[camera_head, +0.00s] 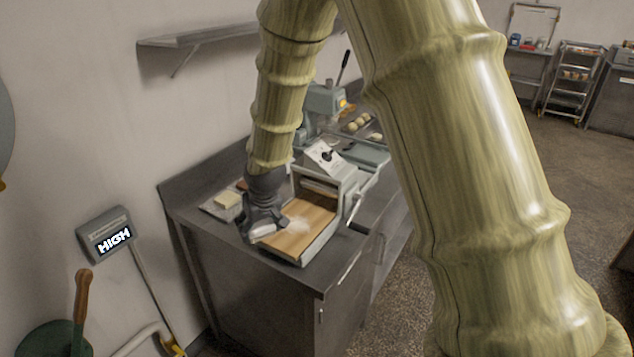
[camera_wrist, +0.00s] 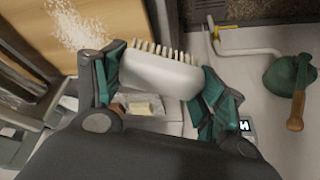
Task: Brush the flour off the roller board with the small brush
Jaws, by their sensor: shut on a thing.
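The roller board (camera_head: 299,238) is a wooden board on the front of the grey sheeter machine on the metal counter. A white patch of flour (camera_head: 297,225) lies on it, and it also shows in the wrist view (camera_wrist: 82,32). My gripper (camera_head: 264,222) is at the left edge of the board. In the wrist view my gripper (camera_wrist: 155,85) is shut on the small brush (camera_wrist: 160,75), which has a white body and pale bristles. The bristles point toward the top of that view. In the head view the brush is mostly hidden by my gripper.
A tray (camera_head: 209,208) with a pale block (camera_head: 228,199) sits left of the machine. A crank handle (camera_head: 358,228) sticks out on the machine's right. Dough pieces (camera_head: 357,124) lie behind.

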